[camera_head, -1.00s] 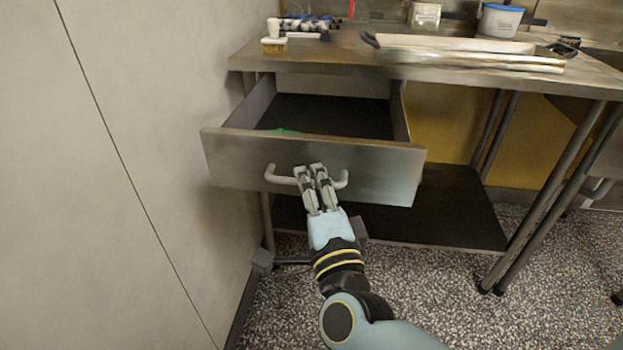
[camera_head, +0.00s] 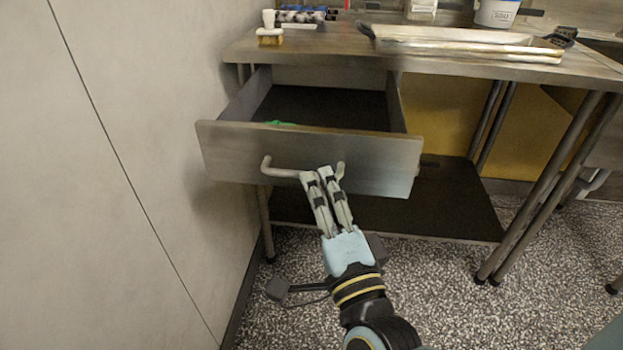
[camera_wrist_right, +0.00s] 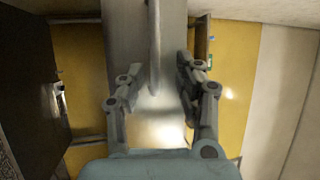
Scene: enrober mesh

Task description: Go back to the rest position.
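The drawer (camera_head: 300,152) under the steel table is pulled out, with a curved bar handle (camera_head: 282,172) on its front. My right gripper (camera_head: 324,173) is at the right part of this handle, partly hiding it. In the right wrist view, the fingers of the right gripper (camera_wrist_right: 158,75) are spread. The handle bar (camera_wrist_right: 155,45) shows in the gap between them, with room on both sides and nothing clamped. My left gripper is not in view.
The steel table (camera_head: 335,45) carries a tray (camera_head: 460,45), a brush (camera_head: 270,38) and tubs at the back. A green item (camera_head: 280,124) lies in the drawer. A wall (camera_head: 120,150) stands close on the left. Speckled floor (camera_head: 440,280) is free in front.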

